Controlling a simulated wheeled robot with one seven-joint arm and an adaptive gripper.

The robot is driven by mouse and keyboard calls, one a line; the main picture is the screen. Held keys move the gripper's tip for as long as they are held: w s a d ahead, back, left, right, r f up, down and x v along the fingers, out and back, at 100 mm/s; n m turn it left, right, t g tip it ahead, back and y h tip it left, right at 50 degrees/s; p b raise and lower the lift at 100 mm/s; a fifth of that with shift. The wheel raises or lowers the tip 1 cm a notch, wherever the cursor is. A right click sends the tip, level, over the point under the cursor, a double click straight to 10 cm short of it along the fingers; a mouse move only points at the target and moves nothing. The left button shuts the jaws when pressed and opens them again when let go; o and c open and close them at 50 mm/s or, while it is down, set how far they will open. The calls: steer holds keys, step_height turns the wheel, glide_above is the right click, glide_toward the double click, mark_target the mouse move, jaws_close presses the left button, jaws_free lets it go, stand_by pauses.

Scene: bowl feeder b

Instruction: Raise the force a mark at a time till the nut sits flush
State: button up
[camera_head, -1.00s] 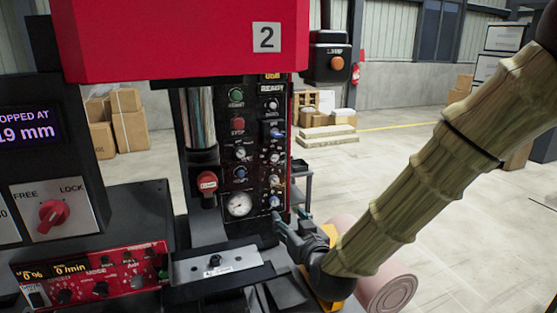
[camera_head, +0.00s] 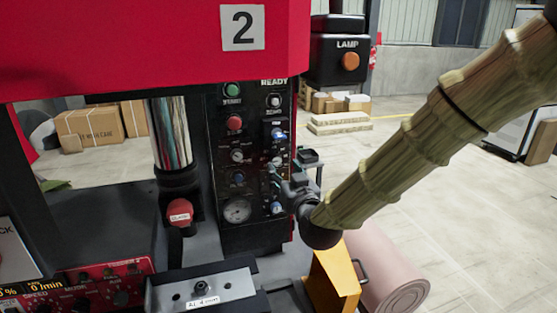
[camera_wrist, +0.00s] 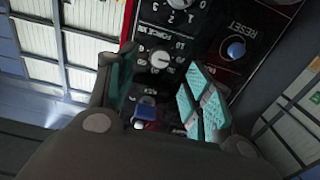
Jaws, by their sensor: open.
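My gripper (camera_head: 280,178) is in front of the right column of knobs on the black control panel (camera_head: 222,160). In the wrist view, the open, empty fingers (camera_wrist: 160,92) frame part of that panel, which appears upside down. A pale dial knob (camera_wrist: 160,58), with a label that seems to read force, lies between and beyond the fingertips, apart from them. Its setting is too small to read. A blue-topped key switch (camera_wrist: 144,116) sits lower between the fingers. A metal plate (camera_head: 228,283) lies on the press bed with a small dark piece, possibly the nut (camera_head: 199,285); its seating cannot be told.
The red press head (camera_head: 150,40) overhangs the bed. A blue reset button (camera_wrist: 236,50) is beside the right finger. A yellow bracket (camera_head: 335,275) and pink roll (camera_head: 385,275) lie below my arm.

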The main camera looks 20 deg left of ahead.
mark_target(277, 162)
steer(key=p+x, duration=0.1)
steer(key=x, duration=0.3)
steer(key=shift+w+a, duration=0.3)
steer(key=shift+w+a+p, duration=0.25)
steer(key=shift+w+p, duration=0.1)
steer(key=shift+w, duration=0.15)
steer(key=shift+c, duration=0.4)
steer(key=c, duration=0.9)
